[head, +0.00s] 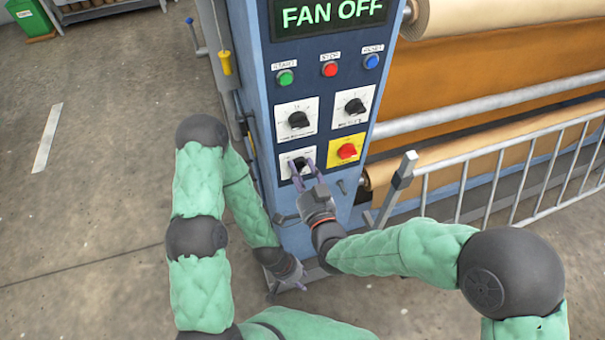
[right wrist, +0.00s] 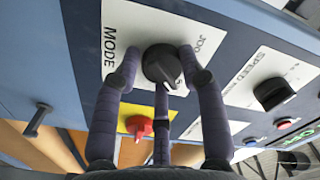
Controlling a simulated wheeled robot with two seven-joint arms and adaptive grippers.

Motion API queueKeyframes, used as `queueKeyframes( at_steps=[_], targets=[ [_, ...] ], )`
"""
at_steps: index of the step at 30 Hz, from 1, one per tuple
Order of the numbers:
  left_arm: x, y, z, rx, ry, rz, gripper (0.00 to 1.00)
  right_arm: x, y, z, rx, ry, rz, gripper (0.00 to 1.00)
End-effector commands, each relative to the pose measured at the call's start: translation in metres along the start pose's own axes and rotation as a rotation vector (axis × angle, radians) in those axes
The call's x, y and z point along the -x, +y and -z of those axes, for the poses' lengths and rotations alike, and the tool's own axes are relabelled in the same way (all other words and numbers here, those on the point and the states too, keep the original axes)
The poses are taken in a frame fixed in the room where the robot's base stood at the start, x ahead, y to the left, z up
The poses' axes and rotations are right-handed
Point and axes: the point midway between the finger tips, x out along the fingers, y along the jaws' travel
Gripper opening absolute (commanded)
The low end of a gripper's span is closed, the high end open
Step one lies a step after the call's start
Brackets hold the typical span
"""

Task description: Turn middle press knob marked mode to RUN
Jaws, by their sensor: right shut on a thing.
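The mode knob (head: 300,162) is a black rotary knob on a white plate, low on the blue press panel. In the right wrist view the knob (right wrist: 160,64) sits beside the printed word MODE, with JOG legible on the plate; RUN is not legible. My right gripper (head: 304,168) is shut on this knob, its purple fingers around it in the right wrist view (right wrist: 160,80). The fingers hide part of the plate, and I cannot tell which mark the knob points to. My left gripper (head: 299,284) hangs low near the panel's foot, away from the knob; its jaws are unclear.
Two more black knobs (head: 299,119) (head: 355,106) sit above, and a red knob on a yellow plate (head: 347,151) is close on the right. Green, red and blue buttons (head: 330,70) are higher, under a FAN OFF display (head: 332,15). A metal railing (head: 500,175) stands right.

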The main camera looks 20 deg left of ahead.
Motion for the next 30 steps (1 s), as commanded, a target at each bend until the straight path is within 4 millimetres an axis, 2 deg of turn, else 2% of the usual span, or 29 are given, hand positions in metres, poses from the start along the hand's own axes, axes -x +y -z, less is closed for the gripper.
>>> queueKeyframes(
  at_steps=[1, 21, 22, 24, 30],
  targets=[
    [-0.0027, -0.0010, 0.0001, 0.000, 0.000, 0.000, 0.40, 0.0039, 0.0039, -0.0114, -0.014, -0.026, -0.007, 0.09],
    [-0.0052, -0.0019, 0.0002, 0.000, 0.000, 0.000, 0.40, 0.0040, 0.0022, -0.0113, -0.070, -0.028, -0.006, 0.08],
    [-0.0052, -0.0019, 0.0002, 0.000, 0.000, 0.000, 0.40, 0.0040, 0.0022, -0.0114, -0.070, -0.028, -0.006, 0.47],
    [-0.0052, -0.0019, 0.0002, 0.000, 0.000, 0.000, 0.40, 0.0037, 0.0020, -0.0110, -0.070, -0.027, -0.005, 0.64],
    [-0.0051, -0.0018, 0.0002, 0.000, 0.000, 0.000, 0.40, 0.0020, 0.0007, -0.0061, -0.071, -0.016, -0.003, 0.64]
  ],
)
